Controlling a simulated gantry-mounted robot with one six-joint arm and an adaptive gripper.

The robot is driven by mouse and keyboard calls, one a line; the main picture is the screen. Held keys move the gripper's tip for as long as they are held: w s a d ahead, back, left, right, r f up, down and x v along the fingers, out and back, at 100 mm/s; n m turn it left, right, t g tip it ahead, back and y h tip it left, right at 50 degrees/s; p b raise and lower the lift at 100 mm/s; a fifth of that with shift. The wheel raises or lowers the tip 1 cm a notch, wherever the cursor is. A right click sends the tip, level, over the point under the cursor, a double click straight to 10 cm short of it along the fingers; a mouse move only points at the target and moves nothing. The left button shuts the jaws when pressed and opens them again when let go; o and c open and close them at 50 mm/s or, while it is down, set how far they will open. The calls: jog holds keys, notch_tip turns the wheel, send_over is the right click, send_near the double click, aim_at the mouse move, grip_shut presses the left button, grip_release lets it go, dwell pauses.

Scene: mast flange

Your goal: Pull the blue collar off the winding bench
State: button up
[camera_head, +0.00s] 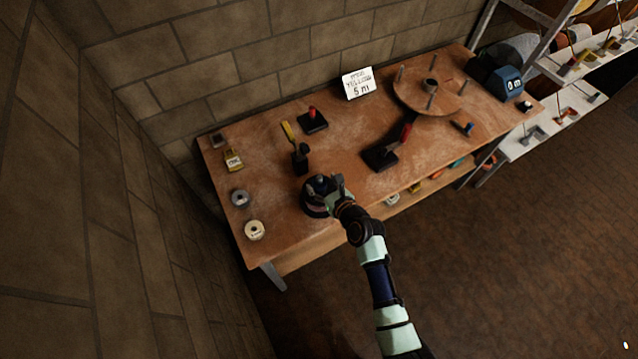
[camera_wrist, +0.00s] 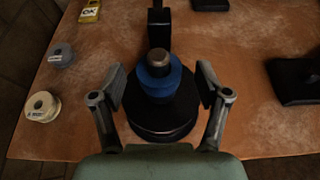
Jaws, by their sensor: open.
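The blue collar (camera_wrist: 158,80) sits around a short metal post (camera_wrist: 158,58) on a round black base (camera_wrist: 162,122) on the winding bench. In the wrist view my gripper (camera_wrist: 161,85) is open, with one finger on each side of the collar and a gap visible on both sides. In the head view my gripper (camera_head: 322,187) is over the black base near the bench's front edge. My arm and gripper hide most of the collar in that view. The winding bench (camera_head: 265,175) is a brown wooden table.
A black-based tool (camera_head: 381,157) and a pegged round plate (camera_head: 411,99) are to the right. A brick wall borders the bench.

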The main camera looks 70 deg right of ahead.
jog(key=shift+w+d+f, duration=0.2)
jog(key=shift+w+d, duration=0.1)
jog(key=shift+w, duration=0.2)
jog(key=c, duration=1.2)
notch_tip(320, 180, up, 20)
jog(key=p, duration=0.5)
jog(key=shift+a, duration=0.1)
